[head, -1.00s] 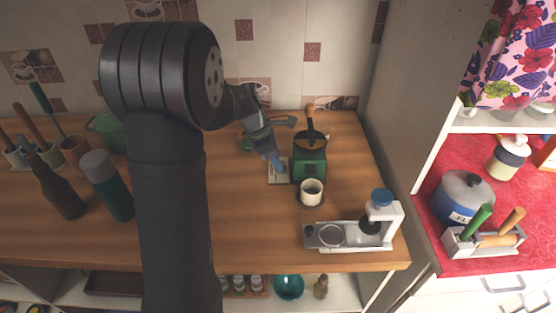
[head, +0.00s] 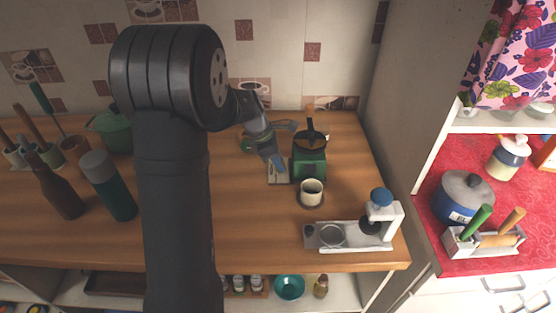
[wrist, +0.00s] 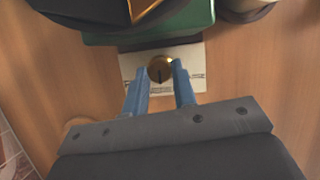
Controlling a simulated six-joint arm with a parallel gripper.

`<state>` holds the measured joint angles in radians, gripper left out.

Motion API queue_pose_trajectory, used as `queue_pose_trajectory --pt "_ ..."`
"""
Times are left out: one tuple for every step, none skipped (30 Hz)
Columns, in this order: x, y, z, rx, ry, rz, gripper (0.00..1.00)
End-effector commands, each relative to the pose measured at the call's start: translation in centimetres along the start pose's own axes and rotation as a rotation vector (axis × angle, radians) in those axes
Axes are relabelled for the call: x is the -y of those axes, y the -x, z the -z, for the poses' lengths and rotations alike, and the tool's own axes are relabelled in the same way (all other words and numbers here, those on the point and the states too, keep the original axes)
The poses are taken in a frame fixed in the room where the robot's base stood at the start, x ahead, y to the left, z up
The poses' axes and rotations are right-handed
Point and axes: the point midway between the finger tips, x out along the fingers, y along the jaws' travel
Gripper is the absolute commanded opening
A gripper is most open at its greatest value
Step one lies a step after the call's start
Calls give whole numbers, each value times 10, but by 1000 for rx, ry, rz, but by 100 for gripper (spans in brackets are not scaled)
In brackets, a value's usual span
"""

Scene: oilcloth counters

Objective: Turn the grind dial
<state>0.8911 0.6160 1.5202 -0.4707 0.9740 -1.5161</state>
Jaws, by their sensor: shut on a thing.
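The green coffee grinder (head: 310,166) stands upright at the back right of the wooden counter, with a dark top and crank. The brass grind dial (wrist: 160,67) sits on a pale plate with dark marks at the grinder's side; the plate (head: 279,178) also shows in the head view. My gripper (wrist: 157,75) has its two blue fingers on either side of the dial, shut on it. In the head view my gripper (head: 275,160) is just left of the grinder, and the dial is hidden there.
A cream cup (head: 311,190) stands close in front of the grinder. A white device with a blue knob (head: 381,196) is at the front right. Bottles and a green pot (head: 112,132) stand left. A wall panel (head: 405,90) bounds the right side.

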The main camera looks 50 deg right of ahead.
Motion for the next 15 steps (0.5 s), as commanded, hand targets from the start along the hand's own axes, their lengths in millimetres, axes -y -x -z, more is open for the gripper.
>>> queue_pose_trajectory --pt "-1 0 0 0 -16 6 2" --pt "-1 0 0 0 -27 11 2" --pt "-1 0 0 -1 -44 18 2" --pt "-1 0 0 -1 -60 25 2" --pt "-1 0 0 -1 -76 33 2" --pt "-2 0 0 -1 -101 43 2" --pt "-2 0 0 -1 -122 50 2" --pt "-2 0 0 -1 -143 60 2" --pt "-3 0 0 -2 -174 72 2" --pt "-3 0 0 -1 -198 83 2" --pt "-3 0 0 -1 -222 93 2" --pt "-4 0 0 -1 -256 107 2" --pt "-4 0 0 -1 -283 118 2" --pt "-4 0 0 -1 -310 129 2" --pt "-4 0 0 -1 -346 143 2"
